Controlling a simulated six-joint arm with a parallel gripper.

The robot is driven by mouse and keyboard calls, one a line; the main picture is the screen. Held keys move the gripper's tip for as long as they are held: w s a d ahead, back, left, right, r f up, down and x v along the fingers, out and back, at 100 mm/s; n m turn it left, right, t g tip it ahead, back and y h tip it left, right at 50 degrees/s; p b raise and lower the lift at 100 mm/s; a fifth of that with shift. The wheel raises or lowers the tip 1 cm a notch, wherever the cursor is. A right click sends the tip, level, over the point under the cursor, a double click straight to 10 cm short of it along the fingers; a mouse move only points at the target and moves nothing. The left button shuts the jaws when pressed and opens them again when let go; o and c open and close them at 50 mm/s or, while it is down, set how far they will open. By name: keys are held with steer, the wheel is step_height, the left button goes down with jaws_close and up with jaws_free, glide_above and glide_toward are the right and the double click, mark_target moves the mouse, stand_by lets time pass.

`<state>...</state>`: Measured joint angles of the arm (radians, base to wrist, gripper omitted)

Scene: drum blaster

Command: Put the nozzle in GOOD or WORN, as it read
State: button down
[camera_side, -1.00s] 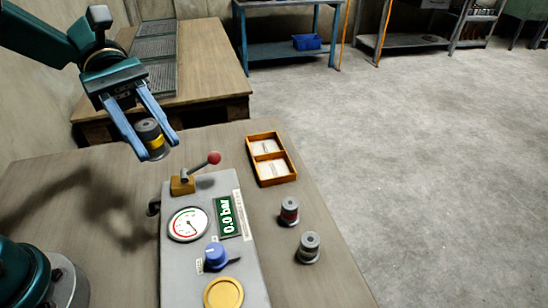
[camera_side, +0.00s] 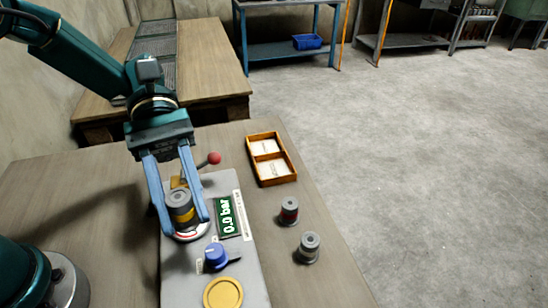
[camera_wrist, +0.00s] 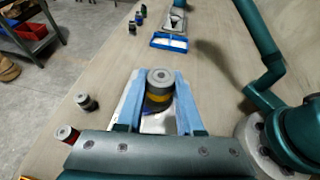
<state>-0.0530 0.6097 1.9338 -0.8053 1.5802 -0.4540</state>
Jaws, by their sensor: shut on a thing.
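The grey nozzle with a yellow band (camera_side: 180,208) is held between the two blue fingers of my gripper (camera_side: 184,215). In the side view it is upright and in front of the gauge on the grey test panel (camera_side: 248,275), partly hiding the dial. In the wrist view the nozzle (camera_wrist: 159,88) sits between the fingers. The panel display (camera_side: 226,217) reads 0.0 bar. A wooden two-compartment tray (camera_side: 288,170) lies right of the panel's far end, with a pale label in each compartment; the labels are too small to read.
A red-banded nozzle (camera_side: 289,211) and a plain grey one (camera_side: 309,247) stand right of the panel. A red-knobbed lever (camera_side: 214,158), a blue knob (camera_side: 216,256) and a yellow disc (camera_side: 223,293) are on the panel.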

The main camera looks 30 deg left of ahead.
glide_above(223, 297)
steer(key=f, duration=0.4)
steer(key=shift+w+a, duration=0.15)
steer(key=shift+a, duration=0.2)
steer(key=shift+d+f, duration=0.4)
steer(key=shift+f, duration=1.65)
steer(key=shift+f, duration=0.1)
steer(key=shift+f, duration=0.1)
steer(key=c, duration=0.5)
jaws_free()
steer(key=shift+c, duration=0.2)
